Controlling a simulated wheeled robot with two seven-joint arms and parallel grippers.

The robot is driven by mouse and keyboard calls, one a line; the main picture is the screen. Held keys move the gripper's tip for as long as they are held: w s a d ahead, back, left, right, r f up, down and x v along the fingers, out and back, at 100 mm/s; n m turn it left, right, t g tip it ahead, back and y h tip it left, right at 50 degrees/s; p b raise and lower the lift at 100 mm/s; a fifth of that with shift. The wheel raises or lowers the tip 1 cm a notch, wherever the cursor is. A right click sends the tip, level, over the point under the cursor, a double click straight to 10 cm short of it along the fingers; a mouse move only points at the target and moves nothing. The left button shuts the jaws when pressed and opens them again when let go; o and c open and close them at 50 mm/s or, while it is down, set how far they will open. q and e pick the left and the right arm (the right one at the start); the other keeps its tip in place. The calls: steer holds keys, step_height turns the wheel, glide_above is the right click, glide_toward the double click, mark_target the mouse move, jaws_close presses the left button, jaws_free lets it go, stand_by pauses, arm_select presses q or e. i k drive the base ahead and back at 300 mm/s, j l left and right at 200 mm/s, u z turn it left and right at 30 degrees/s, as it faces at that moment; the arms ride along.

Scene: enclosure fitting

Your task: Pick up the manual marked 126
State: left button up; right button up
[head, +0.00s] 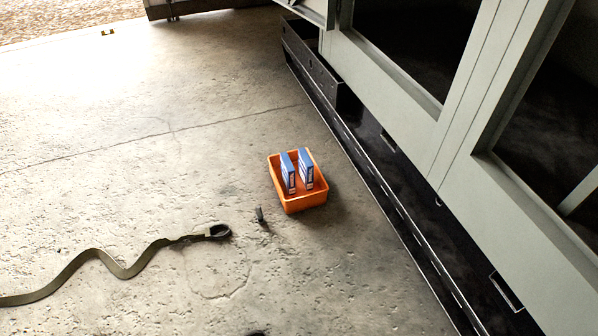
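Two blue-and-white manuals stand upright side by side in an orange bin on the concrete floor. The left manual (288,172) and the right manual (305,168) are a little apart. Their markings are too small to read, so I cannot tell which is 126. The orange bin (306,203) stands near the middle of the head view, with bare bin floor beside the manuals. Neither of my grippers shows in this view.
A grey-green cabinet (440,150) with a dark lower rail runs along the right. An olive strap (125,268) with a dark end loop lies at lower left. A small dark piece (260,214) is beside the bin. Open floor lies left of the bin.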

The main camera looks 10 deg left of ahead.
mark_target(288, 171)
steer(key=i+l+u, duration=0.2)
steer(key=i+l, duration=0.75)
steer(key=i+j+u, duration=0.1)
steer(key=i, duration=0.6)
steer(key=i+j, duration=0.15)
steer(key=i, duration=0.55)
steer(key=u, duration=0.05)
